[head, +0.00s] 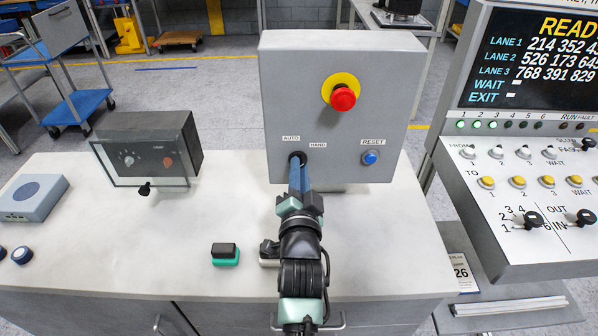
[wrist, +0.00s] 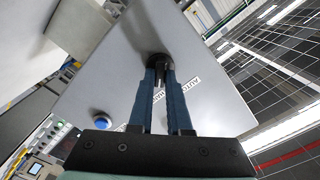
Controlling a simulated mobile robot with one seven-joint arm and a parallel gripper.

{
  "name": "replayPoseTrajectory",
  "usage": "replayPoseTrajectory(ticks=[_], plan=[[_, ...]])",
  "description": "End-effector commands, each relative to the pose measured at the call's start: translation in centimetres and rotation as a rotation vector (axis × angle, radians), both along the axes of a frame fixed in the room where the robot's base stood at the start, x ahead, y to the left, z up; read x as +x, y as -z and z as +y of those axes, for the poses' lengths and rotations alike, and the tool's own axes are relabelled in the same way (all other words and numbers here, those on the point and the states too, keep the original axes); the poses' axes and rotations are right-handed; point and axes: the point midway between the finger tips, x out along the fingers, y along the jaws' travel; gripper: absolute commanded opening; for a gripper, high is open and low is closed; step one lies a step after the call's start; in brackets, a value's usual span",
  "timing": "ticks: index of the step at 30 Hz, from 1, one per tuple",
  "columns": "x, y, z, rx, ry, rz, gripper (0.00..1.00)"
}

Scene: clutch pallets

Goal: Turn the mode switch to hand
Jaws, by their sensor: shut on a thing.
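The mode switch (head: 297,157) is a small black knob low on the front of the grey control box (head: 288,85), below the AUTO (head: 291,138) and HAND (head: 318,145) labels. My gripper (head: 298,172) reaches the box from the front, and its blue fingers are shut on the knob. In the wrist view the fingertips (wrist: 160,72) sit on both sides of the black knob (wrist: 159,62). The fingers cover part of the knob and of the labels there. I cannot tell which label the knob points to.
A red emergency button (head: 343,98) on a yellow disc and a blue RESET button (head: 370,158) are on the same box. A clear-covered dark box (head: 150,150) stands left on the white bench (head: 110,240). A black and green block (head: 225,254) lies near my arm. A console (head: 520,215) stands right.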

Motion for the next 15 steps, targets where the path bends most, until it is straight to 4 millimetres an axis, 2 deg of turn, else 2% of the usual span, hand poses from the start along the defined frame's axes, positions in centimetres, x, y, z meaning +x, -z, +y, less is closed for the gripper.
replayPoseTrajectory(ticks=[6, 15], plan=[[-0.01, 0.08, 0.03, 0.128, -0.002, 0.003, 0.00], [-0.01, 0.14, -0.01, 0.212, -0.001, 0.002, 0.00]])
